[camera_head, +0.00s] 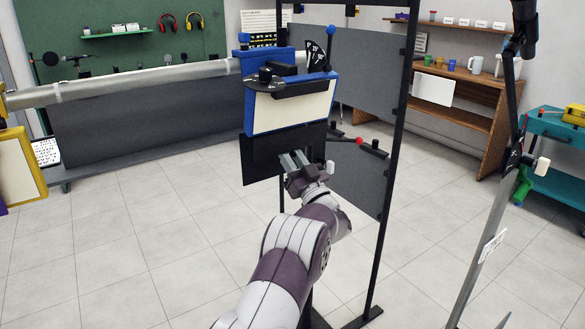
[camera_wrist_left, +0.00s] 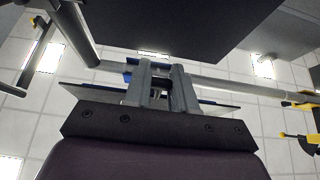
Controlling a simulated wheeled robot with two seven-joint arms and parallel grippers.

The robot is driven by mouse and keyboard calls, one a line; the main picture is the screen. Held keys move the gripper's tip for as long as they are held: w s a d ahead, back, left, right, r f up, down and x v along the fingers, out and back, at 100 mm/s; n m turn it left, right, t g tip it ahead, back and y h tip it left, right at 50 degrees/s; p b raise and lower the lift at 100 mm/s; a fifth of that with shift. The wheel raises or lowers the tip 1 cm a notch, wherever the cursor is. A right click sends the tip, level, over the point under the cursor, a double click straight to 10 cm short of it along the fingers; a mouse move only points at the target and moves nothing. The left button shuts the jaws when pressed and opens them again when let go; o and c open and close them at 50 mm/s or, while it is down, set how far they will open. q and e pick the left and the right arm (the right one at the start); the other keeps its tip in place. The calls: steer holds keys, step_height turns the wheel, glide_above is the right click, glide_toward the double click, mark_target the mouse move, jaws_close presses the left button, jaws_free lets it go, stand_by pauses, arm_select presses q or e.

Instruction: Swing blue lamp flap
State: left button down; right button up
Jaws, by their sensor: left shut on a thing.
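The blue lamp housing (camera_head: 248,122) with a cream front panel (camera_head: 290,106) hangs from a grey horizontal tube in the head view. A dark flat flap (camera_head: 262,158) hangs below it. My left gripper (camera_head: 293,160) is at the flap's lower right part, its fingers pointing up toward the lamp. In the left wrist view my gripper (camera_wrist_left: 160,75) has its two grey fingers close together with a dark piece between them, which looks like part of the flap. The exact contact is hidden by the fingers. My right gripper is not in view.
A black upright frame (camera_head: 394,150) with grey panels stands just right of the lamp. A red-ended lever (camera_head: 359,141) sticks out beside it. A tilted grey pole (camera_head: 490,230) stands at the right. Yellow-framed panel (camera_head: 22,170) at the left edge. Open tiled floor lies between.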

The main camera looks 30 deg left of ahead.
arm_select(q)
steer(key=shift+a+t, duration=0.15)
steer(key=shift+t, duration=0.15)
steer(key=shift+f, duration=0.1)
steer(key=c, duration=0.9)
jaws_free()
steer(key=v, duration=1.2)
steer(key=shift+d+f+b, duration=0.2)
steer(key=shift+d+b, duration=0.1)
steer(key=shift+b, duration=0.05)
